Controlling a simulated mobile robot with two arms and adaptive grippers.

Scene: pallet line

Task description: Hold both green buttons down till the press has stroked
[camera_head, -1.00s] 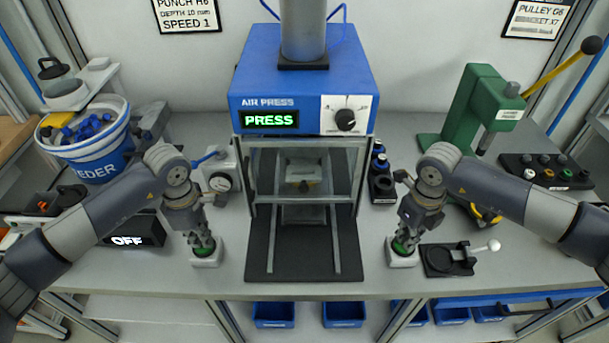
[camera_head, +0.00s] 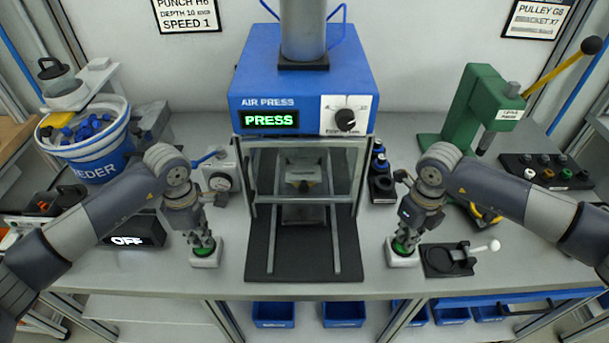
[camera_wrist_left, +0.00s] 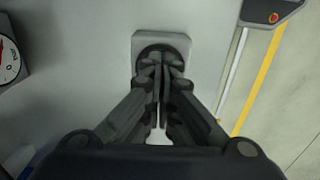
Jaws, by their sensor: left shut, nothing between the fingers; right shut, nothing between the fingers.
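The blue air press (camera_head: 303,90) stands at the middle of the bench, and its lit sign (camera_head: 269,120) reads PRESS. A clear guard covers its front, with a part (camera_head: 302,184) behind it. The left green button (camera_head: 205,250) sits on a pale box, and my left gripper (camera_head: 205,242) is shut with its fingertips down on it. In the left wrist view the shut fingers (camera_wrist_left: 162,66) cover most of the button's pale box (camera_wrist_left: 140,42). The right green button (camera_head: 402,249) is on a similar box, and my right gripper (camera_head: 404,240) is shut with its tips down on it.
A black display (camera_head: 133,232) reading OFF and a dial gauge (camera_head: 219,181) stand left of the press. A blue-and-white bucket (camera_head: 92,150) stands further left. A green arbor press (camera_head: 478,112) and a black fixture with a white-knobbed lever (camera_head: 450,260) are on the right.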

